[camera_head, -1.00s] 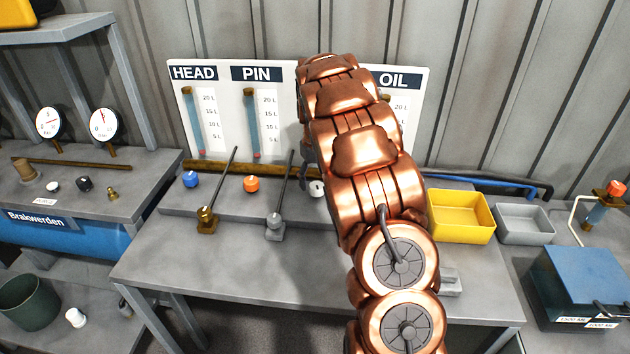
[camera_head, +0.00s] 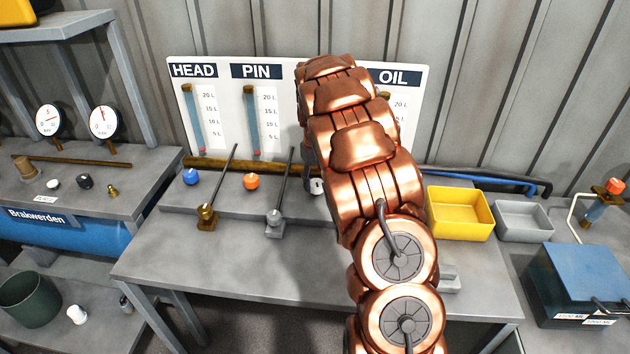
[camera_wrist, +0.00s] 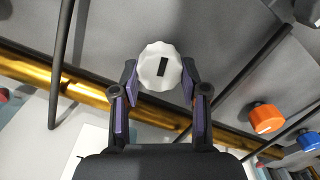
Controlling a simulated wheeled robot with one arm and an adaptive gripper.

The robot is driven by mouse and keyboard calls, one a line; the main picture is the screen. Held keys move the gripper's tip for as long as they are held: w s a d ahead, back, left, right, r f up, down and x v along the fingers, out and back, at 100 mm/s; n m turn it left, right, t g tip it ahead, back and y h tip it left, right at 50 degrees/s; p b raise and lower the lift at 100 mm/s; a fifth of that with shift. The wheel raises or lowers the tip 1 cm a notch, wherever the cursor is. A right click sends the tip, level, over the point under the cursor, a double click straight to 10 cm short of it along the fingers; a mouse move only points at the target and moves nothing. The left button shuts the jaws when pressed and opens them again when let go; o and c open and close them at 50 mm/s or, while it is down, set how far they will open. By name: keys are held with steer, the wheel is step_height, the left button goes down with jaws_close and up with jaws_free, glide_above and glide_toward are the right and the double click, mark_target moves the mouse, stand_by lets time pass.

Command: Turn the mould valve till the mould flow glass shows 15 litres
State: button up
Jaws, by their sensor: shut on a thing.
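A white scalloped knob with a black bar mark (camera_wrist: 160,66) sits between the fingertips of my gripper (camera_wrist: 160,73) in the wrist view. The fingers are shut on it from both sides, and its bar stands slightly tilted from upright. In the head view a small part of this white knob (camera_head: 317,187) shows at the left of my arm. My arm covers the board between the PIN and OIL labels, so the mould label, its flow glass and its reading are hidden.
The PIN glass (camera_head: 250,120) and HEAD glass (camera_head: 194,120) are visible. A blue knob (camera_head: 190,177) and an orange knob (camera_head: 251,181) stand left, with upright levers (camera_head: 283,190) close by. A yellow bin (camera_head: 460,215) stands right. The front bench top is mostly clear.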

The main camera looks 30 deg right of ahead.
mark_target(316, 182)
steer(key=shift+c, duration=0.5)
steer(key=shift+f+m+b, duration=0.2)
steer(key=shift+m+b, duration=0.3)
steer(key=shift+b, duration=0.3)
steer(key=shift+r+m+b, duration=0.2)
steer(key=shift+m+b, duration=0.15)
steer(key=shift+m, duration=0.25)
steer(key=o, duration=1.1)
steer(key=shift+o, duration=0.2)
step_height(316, 182, up, 12)
